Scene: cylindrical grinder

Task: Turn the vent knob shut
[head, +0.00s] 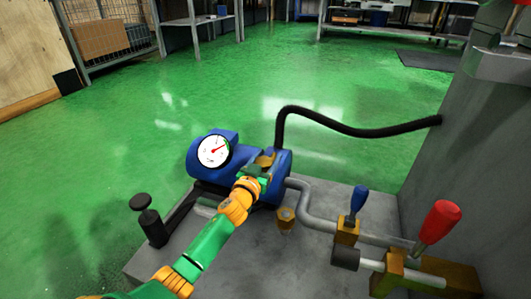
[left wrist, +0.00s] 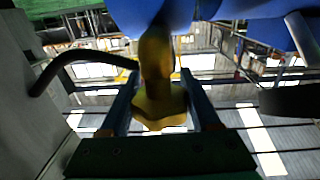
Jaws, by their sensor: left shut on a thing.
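The vent knob (head: 265,159) is a small brass piece on the side of the blue pump body (head: 278,166). My left gripper (head: 258,172) reaches it from the front, and the arm hides part of it in the head view. In the left wrist view the brass knob (left wrist: 160,100), with a lobed end, sits between the two fingers of my left gripper (left wrist: 163,105). The left gripper is shut on it. The knob's stem runs up to the blue body. My right gripper is not in view.
A white dial gauge (head: 214,151) faces front on the pump. A black-knobbed handle (head: 146,215) stands left, a brass fitting (head: 285,217) just right. A blue lever (head: 358,201) and a red lever (head: 439,221) stand further right. A black hose (head: 350,126) arches behind.

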